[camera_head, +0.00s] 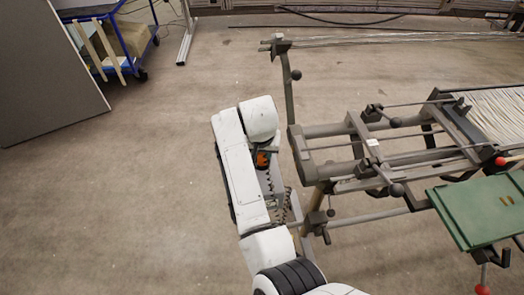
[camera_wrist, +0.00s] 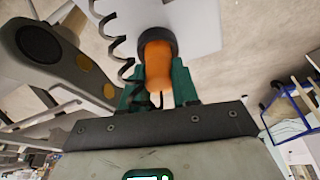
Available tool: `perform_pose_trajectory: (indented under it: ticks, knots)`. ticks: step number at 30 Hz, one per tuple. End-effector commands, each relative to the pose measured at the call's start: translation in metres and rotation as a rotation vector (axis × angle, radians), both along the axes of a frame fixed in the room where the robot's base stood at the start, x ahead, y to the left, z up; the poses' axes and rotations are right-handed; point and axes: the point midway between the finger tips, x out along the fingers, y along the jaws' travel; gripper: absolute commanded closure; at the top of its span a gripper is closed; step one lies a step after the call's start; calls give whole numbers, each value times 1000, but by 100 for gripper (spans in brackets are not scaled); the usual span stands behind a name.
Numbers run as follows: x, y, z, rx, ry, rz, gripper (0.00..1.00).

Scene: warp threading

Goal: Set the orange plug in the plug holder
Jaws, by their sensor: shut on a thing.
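The orange plug (camera_wrist: 158,62) is between the green fingers of my gripper (camera_wrist: 157,88) in the wrist view, and the gripper is shut on it. A dark round ring or cap (camera_wrist: 157,38) sits at the plug's far end; I cannot tell whether it is part of the plug or of the plug holder. A pale plate (camera_wrist: 200,22) lies beyond it, with a dark wavy strip (camera_wrist: 104,30) beside it. In the head view the orange plug (camera_head: 262,160) shows small beside my white arm, which hides most of my gripper. I cannot clearly identify the plug holder.
A grey metal loom frame (camera_head: 350,150) with rods and knobs stands close to the right of my arm. A green board (camera_head: 485,208) is at the right. A blue cart (camera_head: 135,40) and a dark panel (camera_head: 45,75) stand at upper left. The left floor is clear.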

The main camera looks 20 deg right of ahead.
Motion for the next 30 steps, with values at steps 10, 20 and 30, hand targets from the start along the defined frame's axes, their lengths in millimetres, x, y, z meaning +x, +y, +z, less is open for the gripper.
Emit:
perform_pose_trajectory:
  ticks: [10,20,30]
  knots:
    - [0,0,0,0,0,0,61]
    - [0,0,0,0,0,0,40]
    - [-5,3,21,-1,-3,0,40]
